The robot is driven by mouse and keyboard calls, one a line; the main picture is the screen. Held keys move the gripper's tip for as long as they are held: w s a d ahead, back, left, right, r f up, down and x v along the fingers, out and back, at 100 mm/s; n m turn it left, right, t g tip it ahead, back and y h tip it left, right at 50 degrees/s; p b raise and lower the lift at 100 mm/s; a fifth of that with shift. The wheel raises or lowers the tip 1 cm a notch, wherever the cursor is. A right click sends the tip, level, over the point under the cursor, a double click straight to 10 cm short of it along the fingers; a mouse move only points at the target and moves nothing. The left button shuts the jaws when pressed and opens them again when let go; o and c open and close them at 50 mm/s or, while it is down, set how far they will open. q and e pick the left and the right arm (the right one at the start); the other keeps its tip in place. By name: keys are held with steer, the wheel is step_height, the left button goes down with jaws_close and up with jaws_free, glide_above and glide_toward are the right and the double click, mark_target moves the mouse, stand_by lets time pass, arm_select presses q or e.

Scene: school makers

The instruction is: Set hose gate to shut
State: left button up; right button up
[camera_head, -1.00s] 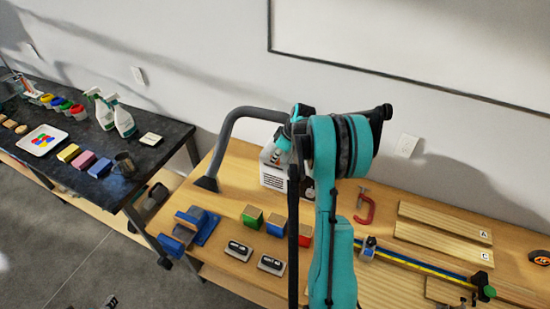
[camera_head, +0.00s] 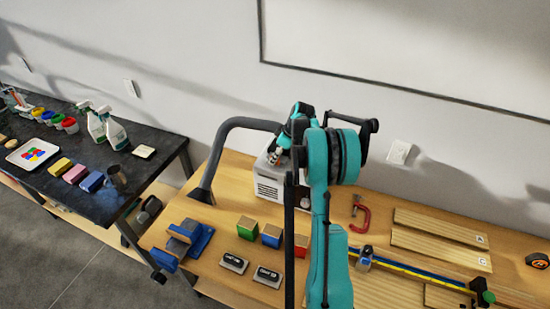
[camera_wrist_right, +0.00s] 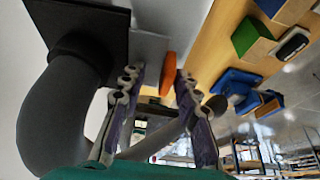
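A thick grey hose (camera_head: 226,140) arches up from the back of the wooden bench, its far end running behind my right arm near a grey vented box (camera_head: 272,187). It also fills the left of the right wrist view (camera_wrist_right: 45,115), beside a dark plate. A small orange tab (camera_wrist_right: 168,74), perhaps the gate's handle, stands out from a pale grey part there. My right gripper (camera_wrist_right: 157,78) is open, its two fingers apart on either side of the tab, which sits closer to the right finger. Contact cannot be told. In the head view the right gripper (camera_head: 278,150) is small and partly hidden. My left gripper is out of view.
The bench holds green (camera_head: 246,229), blue and red blocks, two dark-labelled erasers (camera_head: 234,262), a blue vise (camera_head: 184,244), a red clamp (camera_head: 361,214) and wooden boards (camera_head: 440,228). A black table (camera_head: 55,190) with paints and spray bottles stands left.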

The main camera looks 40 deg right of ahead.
steer(key=v, duration=1.2)
stand_by(0.4)
